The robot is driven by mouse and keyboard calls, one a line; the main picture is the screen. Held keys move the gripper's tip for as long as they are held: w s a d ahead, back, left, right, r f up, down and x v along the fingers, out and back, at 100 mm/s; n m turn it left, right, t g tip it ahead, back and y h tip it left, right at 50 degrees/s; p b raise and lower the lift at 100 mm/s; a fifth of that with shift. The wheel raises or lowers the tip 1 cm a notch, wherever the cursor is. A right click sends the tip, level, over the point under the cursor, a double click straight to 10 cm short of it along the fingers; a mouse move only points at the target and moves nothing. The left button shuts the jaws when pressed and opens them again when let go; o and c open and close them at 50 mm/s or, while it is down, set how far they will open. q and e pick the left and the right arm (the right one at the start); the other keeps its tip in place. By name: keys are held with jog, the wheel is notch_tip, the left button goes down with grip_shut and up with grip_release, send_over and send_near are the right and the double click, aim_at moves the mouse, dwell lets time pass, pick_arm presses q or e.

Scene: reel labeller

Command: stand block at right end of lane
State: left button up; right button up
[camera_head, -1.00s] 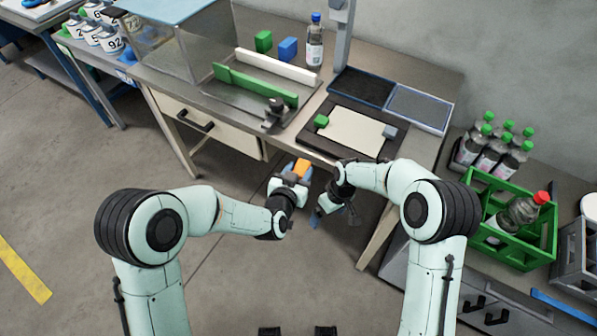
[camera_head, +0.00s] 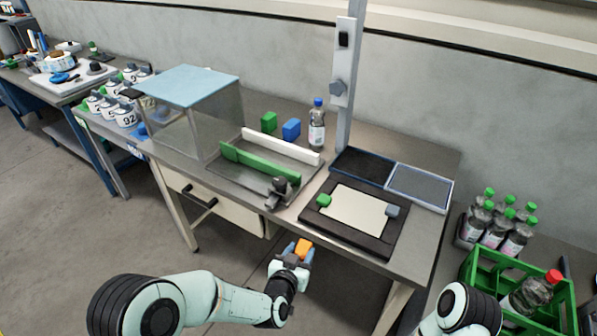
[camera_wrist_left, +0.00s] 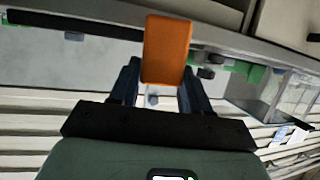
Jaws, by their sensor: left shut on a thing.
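My left gripper (camera_head: 299,254) is shut on an orange block (camera_head: 303,247), held in front of the table's front edge. In the left wrist view the orange block (camera_wrist_left: 166,48) stands up between the dark fingers (camera_wrist_left: 155,88). The lane (camera_head: 272,157) runs between a green rail (camera_head: 258,163) and a white rail (camera_head: 282,147) on a metal plate. A green block (camera_head: 268,122) and a blue block (camera_head: 291,129) stand behind the white rail. My right gripper is out of the picture; only part of its arm shows at the bottom right.
A dark knobbed fixture (camera_head: 279,188) sits at the near right of the lane. A clear box with a blue lid (camera_head: 190,85) stands left of it, and a bottle (camera_head: 317,128) behind. A board with a cream sheet (camera_head: 353,211) lies to the right.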

pick_arm(q)
jog(key=s+a+f+n+y, duration=0.2)
jog(key=s+a+f, duration=0.1)
jog(key=a, duration=0.6)
jog(key=s+a+f+n+y, duration=0.2)
jog(key=s+a+f, duration=0.1)
jog(key=a, duration=0.6)
jog(key=shift+f+t+y, duration=0.4)
jog(key=shift+f, duration=0.1)
